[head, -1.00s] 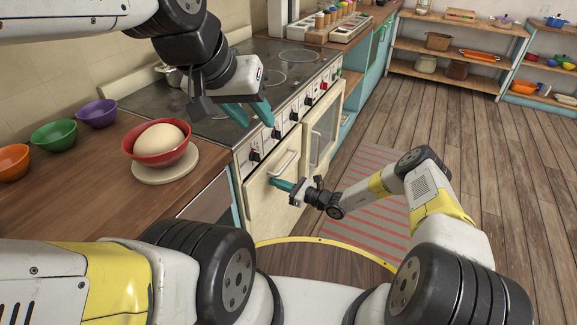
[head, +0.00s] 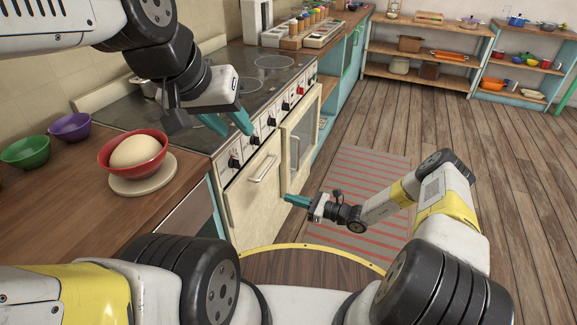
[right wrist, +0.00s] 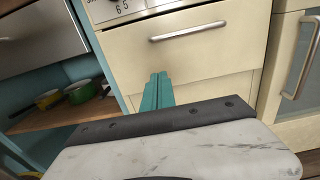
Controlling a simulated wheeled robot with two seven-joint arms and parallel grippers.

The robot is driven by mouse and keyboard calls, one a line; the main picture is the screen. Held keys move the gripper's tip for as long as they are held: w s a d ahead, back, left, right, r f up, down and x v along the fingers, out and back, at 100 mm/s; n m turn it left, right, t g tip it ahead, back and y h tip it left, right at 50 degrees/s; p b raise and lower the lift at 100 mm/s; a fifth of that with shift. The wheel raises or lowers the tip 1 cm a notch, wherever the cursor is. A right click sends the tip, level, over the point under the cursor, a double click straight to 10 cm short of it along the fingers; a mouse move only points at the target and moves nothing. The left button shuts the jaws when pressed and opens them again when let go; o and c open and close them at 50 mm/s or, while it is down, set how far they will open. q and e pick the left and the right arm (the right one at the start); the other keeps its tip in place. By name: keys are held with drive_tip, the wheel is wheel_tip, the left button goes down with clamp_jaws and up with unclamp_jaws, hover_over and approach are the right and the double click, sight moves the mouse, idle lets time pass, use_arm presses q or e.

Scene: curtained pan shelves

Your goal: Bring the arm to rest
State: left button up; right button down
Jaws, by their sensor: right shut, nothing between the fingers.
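My left gripper (head: 226,123) is at the upper left of the head view, above the stove's front edge. Its two teal fingers are apart, with nothing seen between them. My right gripper (head: 290,200) is low in front of the cream oven drawer (head: 252,198), pointing left. In the right wrist view, its teal fingers (right wrist: 158,90) are together and hold nothing. They point toward the drawer front and its metal handle (right wrist: 188,32). The fingers look apart from the handle.
A red bowl (head: 118,168) with dough stands on a round board on the wooden counter. Green (head: 25,152) and purple (head: 70,127) bowls are behind it. The stove (head: 255,75) has several knobs. A striped rug (head: 345,175) lies on open floor. Shelves (head: 420,60) hold pans at the back.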

drive_tip(key=s+d+r+n+g+h, duration=0.25)
drive_tip(key=r+n, duration=0.25)
drive_tip(key=r, duration=0.5)
drive_tip(key=s+d+r+n+g+h, duration=0.25)
drive_tip(key=r+n, duration=0.25)
drive_tip(key=r, duration=0.5)
drive_tip(key=s+d+r+n+g+h, duration=0.25)
drive_tip(key=r+n, duration=0.35)
drive_tip(key=r, duration=0.4)
drive_tip(key=s+d+r+n+t+h, duration=0.3)
drive_tip(key=s+d+r, duration=0.3)
drive_tip(key=s+r, duration=0.2)
drive_tip(key=s+d+r+n+t+h, duration=0.3)
drive_tip(key=s+r, duration=0.6)
drive_tip(key=s, duration=0.3)
drive_tip(key=shift+d+t+h, duration=0.75)
drive_tip(key=shift+d+t, duration=0.3)
drive_tip(key=shift+d, duration=0.45)
drive_tip(key=shift+r, duration=0.15)
